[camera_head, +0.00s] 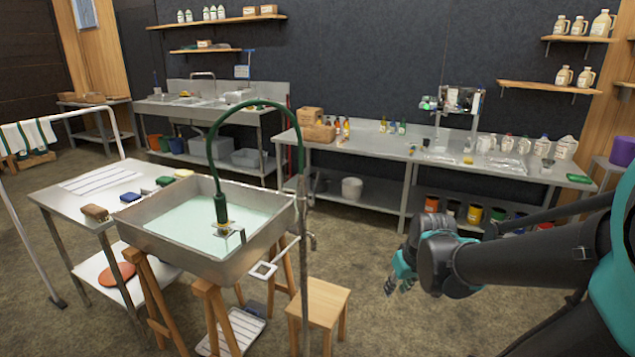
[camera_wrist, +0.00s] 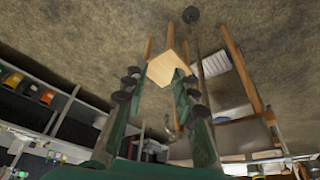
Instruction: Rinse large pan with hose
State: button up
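The large pan (camera_head: 165,246) is a wide rectangular metal tray on wooden trestles at centre left in the head view. Pale greenish liquid appears to cover its floor. A green hose (camera_head: 262,104) arches from an upright metal post beside the pan. Its dark green end (camera_head: 221,208) hangs down over the pan's interior, near a small metal fitting; I cannot tell whether they touch. My gripper (camera_head: 396,277) is to the right of the pan, apart from it and the hose. In the wrist view my gripper (camera_wrist: 156,92) has its fingers spread, with nothing between them.
A wooden stool (camera_head: 320,301) stands between the pan and my gripper. A side table (camera_head: 65,200) with brushes or sponges adjoins the pan's left. A long metal bench (camera_head: 360,145) with bottles and jugs runs along the back wall. Open floor lies around my gripper.

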jog(key=w+a+r+n+h, duration=0.2)
jog(key=w+a+r+n, duration=0.1)
jog(key=w+r+n, duration=0.5)
jog(key=n+h, duration=0.1)
jog(key=n, duration=1.9)
send_near(317, 178)
jog(key=x, duration=1.1)
jog(key=shift+f, duration=0.1)
jog(key=shift+w+t, duration=0.1)
jog(key=shift+t, duration=0.2)
grip_shut()
